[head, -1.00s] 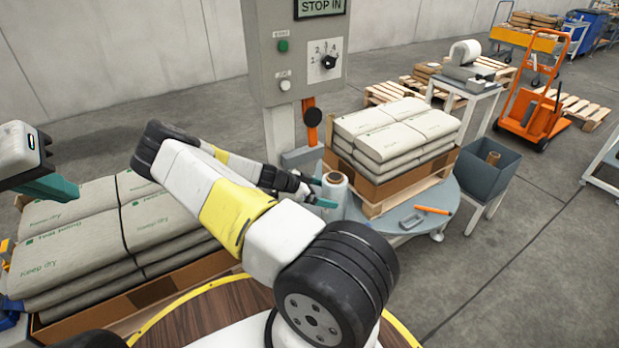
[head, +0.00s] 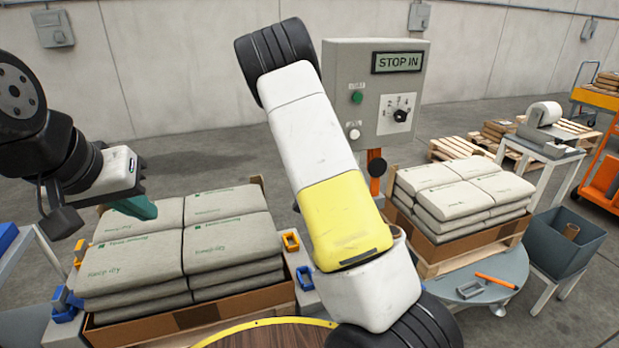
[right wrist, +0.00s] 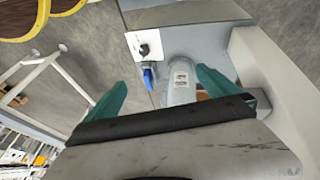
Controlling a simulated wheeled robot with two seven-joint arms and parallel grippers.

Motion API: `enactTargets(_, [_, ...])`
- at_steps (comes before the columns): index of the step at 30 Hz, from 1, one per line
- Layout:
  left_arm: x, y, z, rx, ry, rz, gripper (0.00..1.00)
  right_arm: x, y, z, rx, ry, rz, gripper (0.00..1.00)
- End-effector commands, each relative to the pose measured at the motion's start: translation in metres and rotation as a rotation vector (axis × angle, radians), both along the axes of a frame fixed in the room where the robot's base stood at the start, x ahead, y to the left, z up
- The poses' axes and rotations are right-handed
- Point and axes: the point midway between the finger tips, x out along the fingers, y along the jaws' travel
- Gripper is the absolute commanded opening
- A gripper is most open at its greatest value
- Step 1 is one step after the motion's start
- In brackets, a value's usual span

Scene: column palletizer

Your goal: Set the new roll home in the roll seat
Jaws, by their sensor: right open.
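I cannot make out the new roll for sure in the head view, where my right arm crosses the middle and hides the area behind it. The roll seat is not clearly seen either. My right gripper (right wrist: 160,90) is open in the right wrist view, a teal finger on each side. Beyond and between the fingers shows a grey cylinder (right wrist: 181,88) with a small label; I cannot tell what it is. My left gripper (head: 136,207) is above the left sack stack's far left corner; its finger gap is not clear.
Sack stacks stand at left (head: 180,245) and right (head: 465,190). A control box (head: 345,75) reading STOP IN stands behind my right arm. A round grey table (head: 505,262) holds an orange-handled tool (head: 495,280). A grey bin (head: 567,262) holds a brown core (head: 571,231).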

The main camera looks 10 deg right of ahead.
Motion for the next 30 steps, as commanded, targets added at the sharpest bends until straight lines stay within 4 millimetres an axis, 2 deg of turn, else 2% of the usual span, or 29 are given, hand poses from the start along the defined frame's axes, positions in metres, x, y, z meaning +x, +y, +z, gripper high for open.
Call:
enactTargets(1, [0.0, 0.0, 0.0, 0.0, 0.0, 0.0, 0.0, -0.003, 0.011, 0.018, 0.07, -0.012, 0.037, 1.0])
enactTargets(6, [0.0, 0.0, 0.0, 0.0, 0.0, 0.0, 0.0, -0.015, 0.045, 0.073, 0.26, -0.049, 0.227, 1.0])
enactTargets(11, [0.0, 0.0, 0.0, 0.0, 0.0, 0.0, 0.0, -0.033, 0.072, 0.131, 0.388, -0.119, 0.442, 1.0])
enactTargets(15, [0.0, 0.0, 0.0, 0.0, 0.0, 0.0, 0.0, -0.055, 0.09, 0.182, 0.448, -0.2, 0.654, 1.0])
enactTargets(20, [0.0, 0.0, 0.0, 0.0, 0.0, 0.0, 0.0, -0.088, 0.105, 0.236, 0.449, -0.297, 0.91, 1.0])
enactTargets(24, [0.0, 0.0, 0.0, 0.0, 0.0, 0.0, 0.0, -0.124, 0.115, 0.274, 0.39, -0.373, 1.137, 1.0])
enactTargets(30, [0.0, 0.0, 0.0, 0.0, 0.0, 0.0, 0.0, -0.167, 0.125, 0.305, 0.256, -0.429, 1.392, 1.0])
